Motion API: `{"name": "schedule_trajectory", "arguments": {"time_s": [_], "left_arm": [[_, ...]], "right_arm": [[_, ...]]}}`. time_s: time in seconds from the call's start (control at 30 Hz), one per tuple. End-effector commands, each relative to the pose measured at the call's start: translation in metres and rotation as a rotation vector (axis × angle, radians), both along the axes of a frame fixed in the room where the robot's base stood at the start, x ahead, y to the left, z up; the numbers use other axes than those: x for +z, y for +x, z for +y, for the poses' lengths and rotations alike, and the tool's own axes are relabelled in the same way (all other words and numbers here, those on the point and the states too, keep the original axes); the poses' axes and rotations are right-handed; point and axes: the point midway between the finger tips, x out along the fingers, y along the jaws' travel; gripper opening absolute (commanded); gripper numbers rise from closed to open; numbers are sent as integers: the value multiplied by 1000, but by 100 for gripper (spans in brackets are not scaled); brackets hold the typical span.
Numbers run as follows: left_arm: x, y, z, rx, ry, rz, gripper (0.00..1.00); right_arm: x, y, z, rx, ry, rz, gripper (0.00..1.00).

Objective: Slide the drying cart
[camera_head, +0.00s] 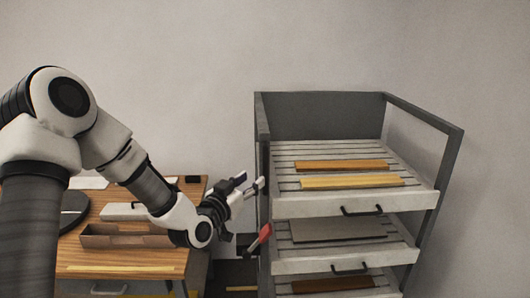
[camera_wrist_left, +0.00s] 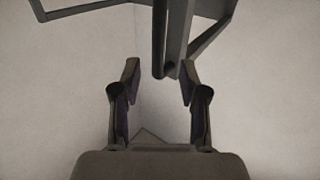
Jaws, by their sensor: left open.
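The drying cart (camera_head: 448,150) is a grey metal frame with white slatted shelves, standing right of centre in the head view. Boards lie on its shelves. My left gripper (camera_head: 250,182) is beside the cart's left side, its fingertips close to the left upright. In the left wrist view the gripper (camera_wrist_left: 158,78) is open, with nothing held between its fingers. A dark vertical bar of the cart (camera_wrist_left: 159,40) shows ahead between the fingertips; I cannot tell whether it touches them. My right gripper is not in view.
A wooden table (camera_head: 125,258) with an open wooden tray (camera_head: 125,242) stands at left under my left arm. A red object (camera_head: 258,240) is by the cart's lower left side. The shelves have dark handles (camera_head: 361,211) in front. A bare wall is behind.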

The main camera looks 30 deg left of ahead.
Motion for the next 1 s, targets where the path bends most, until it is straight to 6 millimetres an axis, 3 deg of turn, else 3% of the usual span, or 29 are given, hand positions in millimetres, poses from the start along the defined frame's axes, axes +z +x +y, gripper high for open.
{"name": "schedule_trajectory", "arguments": {"time_s": [0.13,0.4,0.73,0.77,0.87,0.9,1.0], "left_arm": [[2,15,-1,-1,6,1,43],[2,66,-4,-3,6,2,43],[-2,77,-4,-2,2,2,43],[-2,77,-4,-2,2,2,40],[-2,77,-4,-2,2,2,4],[-2,77,-5,-2,2,3,0],[-2,77,-4,-2,2,2,0]], "right_arm": [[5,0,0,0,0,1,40],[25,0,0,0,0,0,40],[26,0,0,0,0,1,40],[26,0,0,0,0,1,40],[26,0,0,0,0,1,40],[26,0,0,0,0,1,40],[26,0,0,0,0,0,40]]}}
